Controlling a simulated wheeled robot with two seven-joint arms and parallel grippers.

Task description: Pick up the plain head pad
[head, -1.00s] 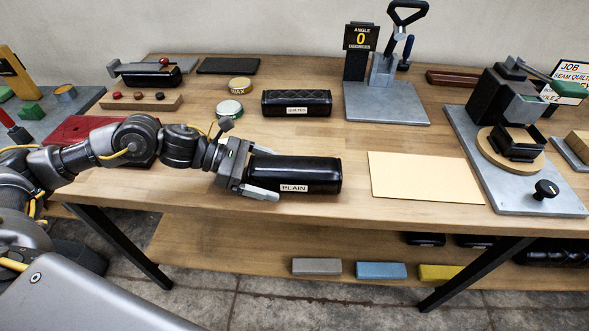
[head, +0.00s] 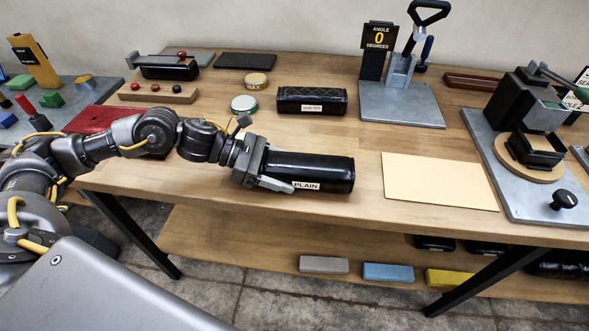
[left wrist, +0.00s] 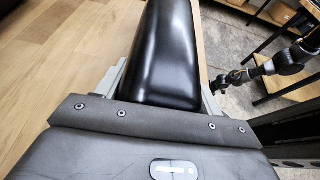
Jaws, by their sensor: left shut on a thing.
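The plain head pad (head: 322,170) is a black, glossy padded roll with a white PLAIN label, at the front of the bench. My left gripper (head: 277,172) is shut on its left end, one finger along the front side by the label. In the left wrist view the pad (left wrist: 165,60) lies lengthwise between the two fingers (left wrist: 160,85). The far finger is mostly hidden in the head view. The pad appears at bench-top level; I cannot tell whether it touches the wood. My right gripper is not in view.
The quilted pad (head: 311,101) lies behind. A beige sheet (head: 438,182) lies to the right, beside a grey fixture (head: 542,203). A wax tin (head: 257,79) and a green-rimmed tin (head: 244,103) stand behind my gripper. An angle press (head: 402,104) stands at the back.

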